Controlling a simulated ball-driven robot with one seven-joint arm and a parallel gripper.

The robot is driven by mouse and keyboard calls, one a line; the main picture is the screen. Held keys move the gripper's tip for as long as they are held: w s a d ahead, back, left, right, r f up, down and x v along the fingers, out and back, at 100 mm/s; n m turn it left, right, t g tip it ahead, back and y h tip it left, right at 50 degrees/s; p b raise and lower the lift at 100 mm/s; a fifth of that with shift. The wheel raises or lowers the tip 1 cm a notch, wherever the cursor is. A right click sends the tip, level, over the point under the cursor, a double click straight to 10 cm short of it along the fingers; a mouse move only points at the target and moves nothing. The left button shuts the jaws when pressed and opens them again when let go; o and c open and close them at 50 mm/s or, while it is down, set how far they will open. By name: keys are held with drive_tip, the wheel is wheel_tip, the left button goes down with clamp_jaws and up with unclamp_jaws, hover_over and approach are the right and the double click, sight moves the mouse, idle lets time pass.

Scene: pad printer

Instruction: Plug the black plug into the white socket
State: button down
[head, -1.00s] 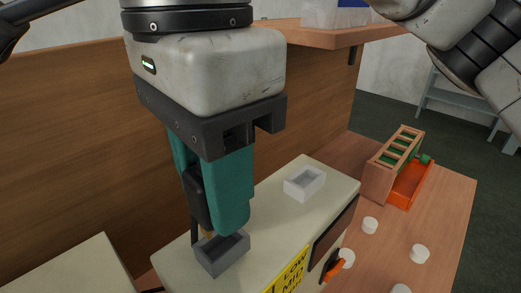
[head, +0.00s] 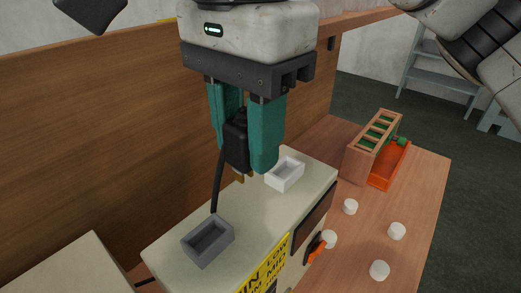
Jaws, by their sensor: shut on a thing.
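My gripper (head: 246,165) has teal fingers and is shut on the black plug (head: 237,140). The plug points down with brass-coloured prongs at its lower end, and a black cable hangs from it toward the grey socket. The white socket (head: 285,175) sits on top of the cream machine (head: 230,220), just right of the gripper's fingertips in the picture. The right finger overlaps part of the socket's left edge. The plug appears above the machine top, apart from the sockets. The grey socket (head: 208,241) is empty at the near left of the machine top.
A wooden rack (head: 366,148) with an orange tray (head: 390,165) stands on the table at the right. Several white round pieces (head: 380,270) lie on the table. A wooden panel rises behind.

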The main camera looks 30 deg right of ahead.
drive_tip(key=shift+n, duration=0.3)
drive_tip(key=d, duration=0.2)
drive_tip(key=w+d+f, duration=0.1)
drive_tip(key=d, duration=0.1)
drive_tip(key=w+d, duration=0.1)
drive_tip(key=d, duration=0.1)
drive_tip(key=shift+d+f+b, duration=0.3)
drive_tip(key=shift+f, duration=0.05)
drive_tip(key=shift+f+b, duration=0.3)
drive_tip(key=shift+f, duration=0.25)
drive_tip(key=shift+f, duration=0.15)
drive_tip(key=shift+f+b, duration=0.3)
drive_tip(key=shift+f, duration=0.05)
drive_tip(key=shift+f+b, duration=0.5)
drive_tip(key=shift+f, duration=0.25)
idle(0.5)
drive_tip(key=c, duration=0.7)
unclamp_jaws()
drive_tip(key=shift+o, duration=0.2)
